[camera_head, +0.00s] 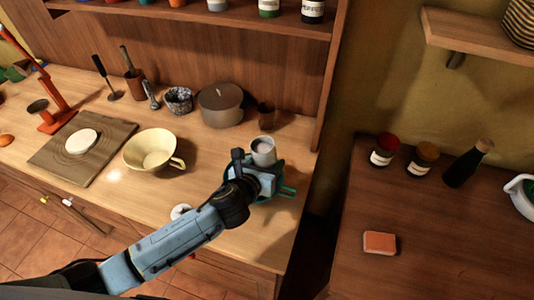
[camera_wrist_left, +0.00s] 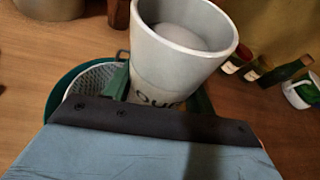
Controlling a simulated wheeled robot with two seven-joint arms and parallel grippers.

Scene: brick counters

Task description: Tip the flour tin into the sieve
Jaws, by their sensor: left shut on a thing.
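The flour tin (camera_head: 263,151) is a light grey, tapered tin with part of dark lettering showing in the left wrist view (camera_wrist_left: 150,85). Its mouth faces up, and pale contents show inside. My left gripper (camera_head: 262,175) is shut on the tin. The tin looks roughly upright; I cannot tell a slight tilt. The sieve (camera_head: 288,191) is green, mostly hidden behind my gripper in the head view. Its green rim and white mesh (camera_wrist_left: 90,80) show behind and below the tin in the left wrist view. My right gripper is not in view.
A cream bowl (camera_head: 153,150) and a board (camera_head: 62,163) with a pale round piece stand to the left. A lidded pot (camera_head: 221,104) and a small brown cup (camera_head: 266,116) stand behind. A gap separates the right counter (camera_head: 440,240), which holds jars and a bottle.

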